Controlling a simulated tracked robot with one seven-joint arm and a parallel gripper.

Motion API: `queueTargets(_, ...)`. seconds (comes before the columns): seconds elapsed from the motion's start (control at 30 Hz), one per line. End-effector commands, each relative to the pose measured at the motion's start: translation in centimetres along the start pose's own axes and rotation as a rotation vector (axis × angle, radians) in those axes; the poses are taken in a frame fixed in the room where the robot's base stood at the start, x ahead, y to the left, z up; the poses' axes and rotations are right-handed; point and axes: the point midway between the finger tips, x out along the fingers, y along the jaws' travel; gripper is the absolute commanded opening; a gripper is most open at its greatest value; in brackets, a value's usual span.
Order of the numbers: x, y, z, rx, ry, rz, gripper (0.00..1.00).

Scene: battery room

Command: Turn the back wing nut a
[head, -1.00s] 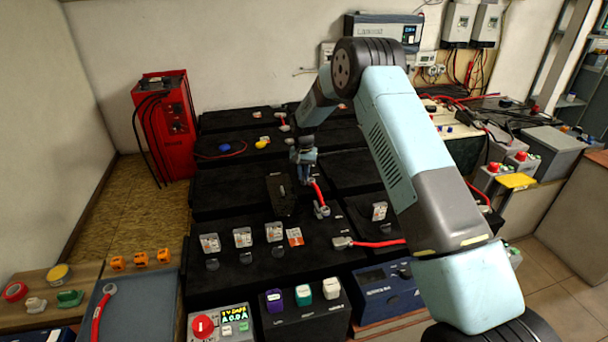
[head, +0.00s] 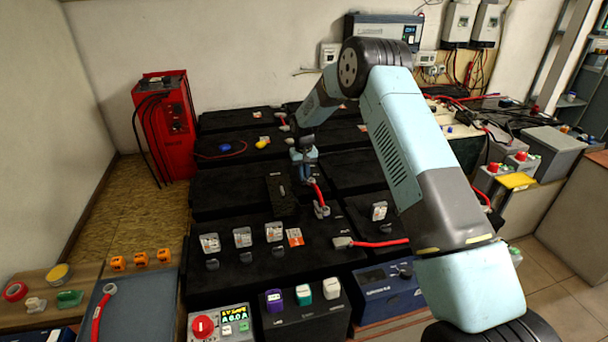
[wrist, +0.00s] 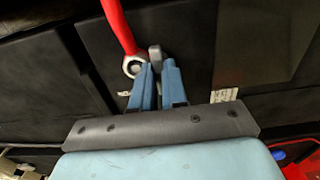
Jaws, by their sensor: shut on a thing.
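My gripper (head: 303,179) reaches straight down onto the black battery block in the middle of the bank. In the wrist view, its blue fingers (wrist: 158,72) are shut on a small grey wing nut (wrist: 155,52), whose upper part shows between and beyond the tips. A ring lug (wrist: 133,66) on a red cable (wrist: 120,25) lies right beside the wing nut, on the left. In the head view, the red cable (head: 318,193) runs from under the gripper to a lug and terminal (head: 321,210) nearer the front. The gripper hides the wing nut there.
A dark flat cover (head: 281,196) lies just left of the gripper. Several clear-capped terminals (head: 242,238) stand on the front batteries. Another red cable (head: 380,243) lies at front right. A red charger cabinet (head: 165,125) stands at back left.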

Motion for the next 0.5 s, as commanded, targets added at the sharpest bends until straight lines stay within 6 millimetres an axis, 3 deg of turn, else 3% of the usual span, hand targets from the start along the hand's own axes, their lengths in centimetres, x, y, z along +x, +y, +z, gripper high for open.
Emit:
queueTargets(0.2, -0.31, 0.06, -0.32, -0.001, 0.01, 0.001, 0.0)
queueTargets(0.23, -0.31, 0.06, -0.32, 0.0, 0.01, 0.001, 0.16)
queueTargets(0.5, -0.13, 0.03, -0.14, 0.0, 0.004, 0.0, 0.38)
